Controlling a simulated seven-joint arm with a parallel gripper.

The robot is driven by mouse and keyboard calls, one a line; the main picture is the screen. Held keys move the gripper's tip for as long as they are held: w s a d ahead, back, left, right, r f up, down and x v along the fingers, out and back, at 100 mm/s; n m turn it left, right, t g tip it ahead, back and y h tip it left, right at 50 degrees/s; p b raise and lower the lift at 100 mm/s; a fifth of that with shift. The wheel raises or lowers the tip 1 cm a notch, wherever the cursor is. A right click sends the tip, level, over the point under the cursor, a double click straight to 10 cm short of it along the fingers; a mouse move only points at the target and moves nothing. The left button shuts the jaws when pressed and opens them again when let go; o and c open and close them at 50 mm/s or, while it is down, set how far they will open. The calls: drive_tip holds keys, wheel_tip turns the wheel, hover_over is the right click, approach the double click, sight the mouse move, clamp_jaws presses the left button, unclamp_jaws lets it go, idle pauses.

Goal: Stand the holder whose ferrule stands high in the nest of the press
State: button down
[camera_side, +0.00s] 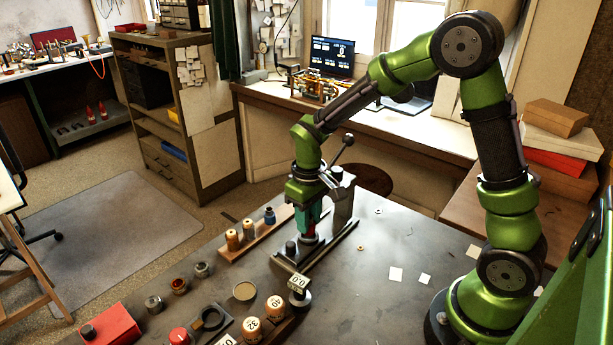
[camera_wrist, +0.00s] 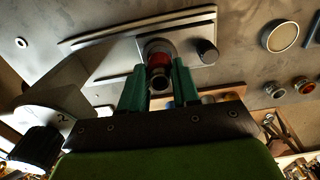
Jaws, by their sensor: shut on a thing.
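My gripper (camera_side: 309,222) points down beside the press column (camera_side: 342,205), its teal fingers shut on a red holder (camera_side: 309,231). In the wrist view, the red holder (camera_wrist: 159,60) sits between the fingertips, with a dark round end with a metal rim facing the camera. A grey round shape shows just behind the holder, over the press base (camera_wrist: 120,60); it looks like the nest. The holder looks upright and low over the base (camera_side: 322,250). I cannot tell whether it touches the nest, and the fingers hide much of it.
A wooden rack (camera_side: 257,238) with yellow and blue pieces stands left of the press. A dark knob (camera_side: 290,249) stands on the base's near part. A gauge (camera_side: 299,287), numbered wooden cylinders (camera_side: 275,307) and small cups lie nearer. The bench right of the press is mostly clear.

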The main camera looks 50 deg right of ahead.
drive_tip(key=shift+f, duration=1.2)
drive_tip(key=shift+c, duration=2.2)
unclamp_jaws()
drive_tip(key=shift+r, duration=3.55)
drive_tip(key=shift+s+a+f+m, duration=0.15)
drive_tip(key=shift+s+f+m, duration=0.15)
drive_tip(key=shift+s, duration=0.2)
drive_tip(key=s+a+r+m+t+y, duration=0.2)
drive_tip(key=s+r+t, duration=0.5)
drive_tip(key=s+r, duration=0.6)
drive_tip(key=shift+s+r+m, duration=0.2)
drive_tip(key=shift+r+m, duration=0.15)
drive_tip(key=shift+m, duration=0.25)
